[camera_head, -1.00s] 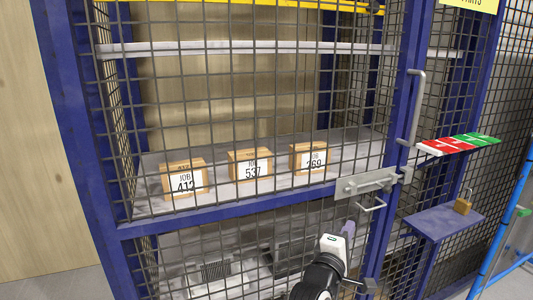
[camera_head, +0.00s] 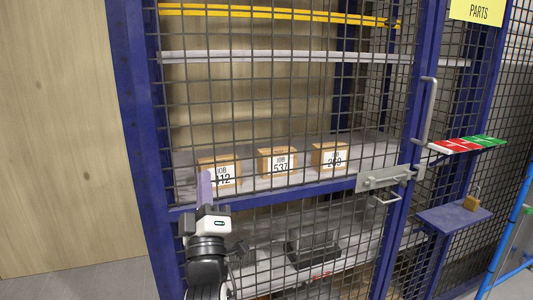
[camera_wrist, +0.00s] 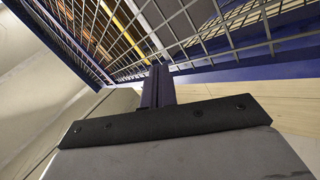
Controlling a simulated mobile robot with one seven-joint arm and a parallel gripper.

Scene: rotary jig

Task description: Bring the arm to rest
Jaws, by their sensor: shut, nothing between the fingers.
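My gripper (camera_head: 205,188) is in front of the lower left part of the mesh cage in the head view, pointing up. Its purple-grey fingers are together with nothing between them. The fingers also show in the wrist view (camera_wrist: 158,87), with the cage's mesh beyond them. In the head view the fingers overlap the left edge of the JOB 412 box. I cannot tell how far they are from the mesh.
The cage door (camera_head: 285,100) is closed, with a latch (camera_head: 385,179) at its right. Boxes 412 (camera_head: 222,173), 537 (camera_head: 278,162) and 269 (camera_head: 330,157) stand on a shelf inside. A padlock (camera_head: 471,202) sits on a small blue ledge (camera_head: 452,217). Red and green tags (camera_head: 467,145) are above it.

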